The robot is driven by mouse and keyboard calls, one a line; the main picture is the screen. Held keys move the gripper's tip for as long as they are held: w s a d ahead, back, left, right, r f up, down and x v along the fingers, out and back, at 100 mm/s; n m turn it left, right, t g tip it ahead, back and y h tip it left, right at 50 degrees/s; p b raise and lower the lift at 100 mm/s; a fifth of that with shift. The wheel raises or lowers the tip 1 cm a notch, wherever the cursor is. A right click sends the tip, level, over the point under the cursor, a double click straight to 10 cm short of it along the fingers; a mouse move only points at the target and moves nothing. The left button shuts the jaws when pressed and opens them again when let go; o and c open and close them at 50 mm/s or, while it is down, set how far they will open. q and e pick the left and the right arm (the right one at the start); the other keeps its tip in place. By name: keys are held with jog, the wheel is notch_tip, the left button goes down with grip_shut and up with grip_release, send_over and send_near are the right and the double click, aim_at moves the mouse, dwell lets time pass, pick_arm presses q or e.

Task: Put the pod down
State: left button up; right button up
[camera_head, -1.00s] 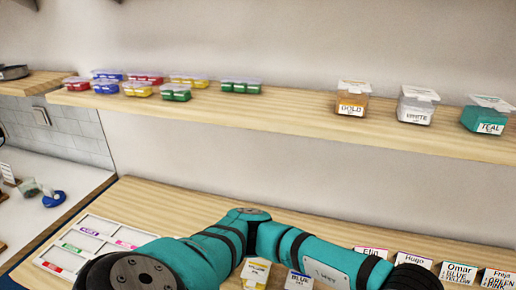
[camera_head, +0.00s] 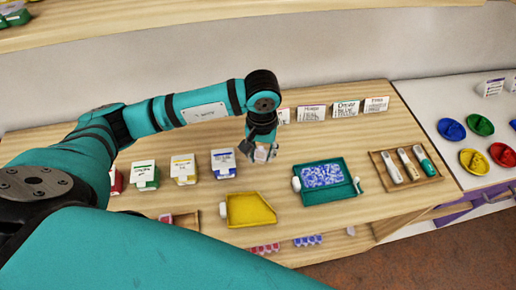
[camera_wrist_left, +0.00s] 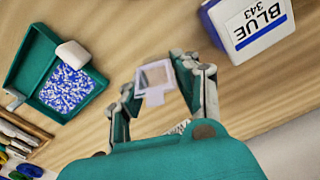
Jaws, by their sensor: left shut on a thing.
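The pod (camera_head: 262,153) is a small pale, clear-looking box. My left gripper (camera_head: 262,149) is shut on it and holds it over the wooden table, to the right of the blue-labelled box (camera_head: 223,164). In the left wrist view the pod (camera_wrist_left: 155,76) sits between the two fingertips of the left gripper (camera_wrist_left: 160,80), with wood tone showing through its middle. I cannot tell the height between the pod and the table. My right gripper is not in view.
A yellow tray (camera_head: 232,222) and a teal tray (camera_head: 349,190) holding a blue-and-white board lie in front. A wooden tray (camera_head: 433,177) with several tools lies at the right. Name cards (camera_head: 311,114) stand along the back. Bare table (camera_head: 300,150) surrounds the pod.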

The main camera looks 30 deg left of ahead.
pick_arm(q)
jog(key=shift+w+a, duration=0.2)
jog(key=shift+a, duration=0.05)
jog(key=f, duration=0.1)
jog(key=f+p, duration=0.1)
jog(key=a+f+p, duration=0.1)
jog(key=shift+w+f, duration=0.1)
jog(key=shift+w, duration=0.3)
jog(key=shift+f, duration=0.25)
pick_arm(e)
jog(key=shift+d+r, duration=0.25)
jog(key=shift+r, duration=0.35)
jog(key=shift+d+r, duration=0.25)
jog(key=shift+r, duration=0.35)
pick_arm(q)
jog(key=shift+f, duration=0.1)
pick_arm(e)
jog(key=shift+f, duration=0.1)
pick_arm(q)
jog(key=shift+f, duration=0.15)
jog(key=o, duration=0.9)
jog(key=shift+r, duration=0.2)
